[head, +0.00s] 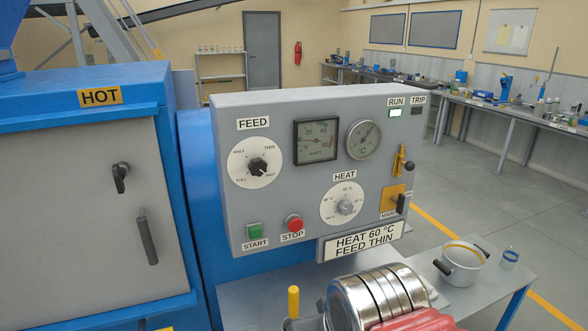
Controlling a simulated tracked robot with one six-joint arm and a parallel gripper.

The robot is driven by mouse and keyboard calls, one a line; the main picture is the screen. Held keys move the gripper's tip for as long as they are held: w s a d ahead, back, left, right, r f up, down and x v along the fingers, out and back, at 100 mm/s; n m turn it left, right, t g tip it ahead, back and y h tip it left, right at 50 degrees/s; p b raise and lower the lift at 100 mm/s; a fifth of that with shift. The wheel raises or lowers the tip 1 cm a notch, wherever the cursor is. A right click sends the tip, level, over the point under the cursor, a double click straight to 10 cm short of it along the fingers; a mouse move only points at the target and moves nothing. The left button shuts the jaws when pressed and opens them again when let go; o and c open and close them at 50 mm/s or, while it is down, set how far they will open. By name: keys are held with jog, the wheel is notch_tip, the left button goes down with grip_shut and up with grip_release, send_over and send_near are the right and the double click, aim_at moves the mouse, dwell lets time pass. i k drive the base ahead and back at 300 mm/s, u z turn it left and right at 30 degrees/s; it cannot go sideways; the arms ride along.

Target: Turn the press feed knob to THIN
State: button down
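The feed knob (258,167) is a black knob on a round white dial (244,160) under the FEED label, at the upper left of the grey control panel (282,113). THIN is printed at the dial's upper right, HALF at the upper left and FULL at the lower left. A small white mark on the knob points to the lower right, towards what looks like SHUT, not towards THIN. A sign (363,239) below the panel reads HEAT 60 °C, FEED THIN. My gripper is not in view, and nothing touches the knob.
The panel also carries a heat knob (345,207), a green start button (254,231), a red stop button (294,223), two gauges and levers. A chrome cylinder (370,300) and a white pot (461,264) stand below. A blue-framed cabinet (85,190) marked HOT is left.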

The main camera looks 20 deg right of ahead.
aim_at(257, 167)
jog(key=u, duration=0.2)
jog(key=k, duration=0.55)
jog(key=u, duration=0.55)
jog(key=k, duration=0.75)
jog(key=u, duration=0.6)
jog(key=i, duration=1.5)
jog(key=z, duration=0.2)
